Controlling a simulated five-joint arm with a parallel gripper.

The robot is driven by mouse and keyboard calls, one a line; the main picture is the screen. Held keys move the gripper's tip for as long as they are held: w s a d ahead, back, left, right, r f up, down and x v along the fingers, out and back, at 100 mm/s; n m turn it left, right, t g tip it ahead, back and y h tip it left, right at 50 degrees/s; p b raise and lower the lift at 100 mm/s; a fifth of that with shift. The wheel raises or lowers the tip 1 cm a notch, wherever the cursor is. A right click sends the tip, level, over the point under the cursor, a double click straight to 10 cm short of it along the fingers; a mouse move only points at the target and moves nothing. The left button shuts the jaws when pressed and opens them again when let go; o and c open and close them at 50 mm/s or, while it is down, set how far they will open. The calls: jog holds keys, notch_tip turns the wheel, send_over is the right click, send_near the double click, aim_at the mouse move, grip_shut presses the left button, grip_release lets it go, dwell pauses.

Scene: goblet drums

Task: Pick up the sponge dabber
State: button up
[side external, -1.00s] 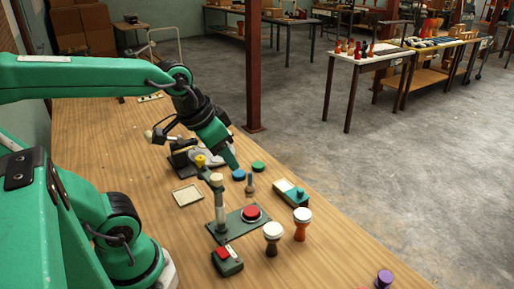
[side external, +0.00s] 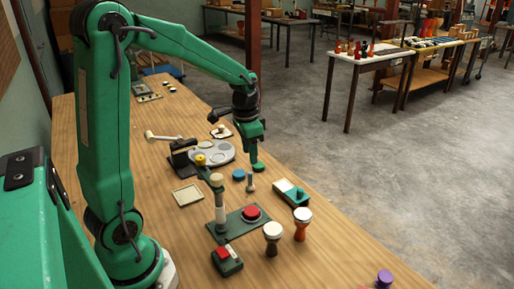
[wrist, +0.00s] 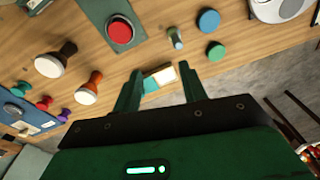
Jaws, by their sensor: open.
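A small upright piece with a blue-grey stem and brownish foot (side external: 250,183), likely the sponge dabber, stands on the wooden table between a blue disc (side external: 239,174) and a teal-and-cream block (side external: 288,190). In the wrist view it shows as a short piece (wrist: 176,38) beyond my fingers, beside the blue disc (wrist: 209,20) and a green disc (wrist: 216,51). My gripper (side external: 257,154) is open and empty, pointing down over the table's far edge by the green disc. In the wrist view the teal-and-cream block (wrist: 158,79) shows between and beyond my fingertips (wrist: 158,80). The gripper touches nothing that I can make out.
A green plate with a red button (side external: 250,212) and a post (side external: 219,205) stands nearer. Goblet drums stand in front (side external: 272,236) and beside it (side external: 302,222). A grey device with round pads (side external: 213,153) lies left of my gripper.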

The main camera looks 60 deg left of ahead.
jog(key=g, duration=0.1)
send_over(250, 173)
jog(key=shift+m, duration=0.3)
jog(key=f, duration=0.5)
jog(key=shift+a+f, duration=0.15)
jog(key=shift+a, duration=0.05)
jog(key=shift+f, duration=0.1)
jog(key=shift+d+f, duration=0.1)
jog(key=shift+f, duration=3.7)
grip_shut()
